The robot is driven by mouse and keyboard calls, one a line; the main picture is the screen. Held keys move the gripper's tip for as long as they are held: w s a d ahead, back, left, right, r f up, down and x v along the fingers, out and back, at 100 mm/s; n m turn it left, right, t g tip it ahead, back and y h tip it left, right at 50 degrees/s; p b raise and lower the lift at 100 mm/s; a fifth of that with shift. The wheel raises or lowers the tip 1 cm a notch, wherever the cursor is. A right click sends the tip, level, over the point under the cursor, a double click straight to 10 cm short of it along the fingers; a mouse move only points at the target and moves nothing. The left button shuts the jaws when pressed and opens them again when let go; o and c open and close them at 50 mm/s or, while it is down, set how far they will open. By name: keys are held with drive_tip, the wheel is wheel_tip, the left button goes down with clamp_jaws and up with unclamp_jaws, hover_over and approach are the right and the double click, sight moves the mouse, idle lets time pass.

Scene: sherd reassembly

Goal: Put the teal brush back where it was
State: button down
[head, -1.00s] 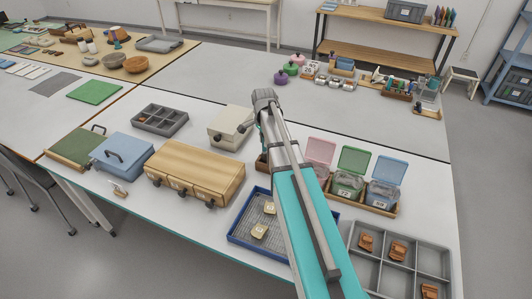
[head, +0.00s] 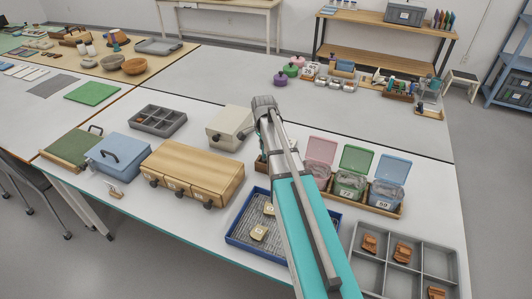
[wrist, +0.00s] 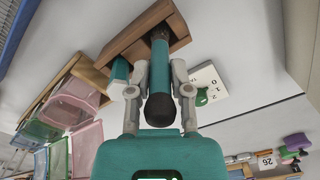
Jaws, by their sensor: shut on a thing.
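In the wrist view the teal brush (wrist: 160,67) is between the two fingers of my gripper (wrist: 160,82), which is shut on it. Its rounded black end points toward me. Its far, dark end meets the opening of a brown wooden holder (wrist: 128,38); I cannot tell how deep it sits. Another teal piece (wrist: 119,70) shows beside the left finger, against the holder. In the head view my arm hides the gripper and the brush. Only a small part of a brown wooden thing (head: 261,164) shows left of the arm.
A white card (wrist: 207,84) with a green thing lies right of my gripper. Lidded bins, pink (head: 319,174), green (head: 348,184) and blue (head: 386,194), stand right of the arm. A blue tray (head: 233,234) and a wooden case (head: 190,165) are left.

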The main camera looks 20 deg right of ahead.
drive_tip(key=shift+f, duration=0.45)
drive_tip(key=shift+f+b, duration=0.2)
drive_tip(key=shift+b, duration=0.2)
drive_tip(key=c, duration=0.5)
unclamp_jaws()
drive_tip(key=shift+c, duration=0.2)
wheel_tip(320, 180, up, 14)
drive_tip(key=p, duration=1.3)
drive_tip(key=shift+a+p, duration=0.1)
drive_tip(key=shift+p, duration=0.3)
drive_tip(key=shift+s, duration=0.1)
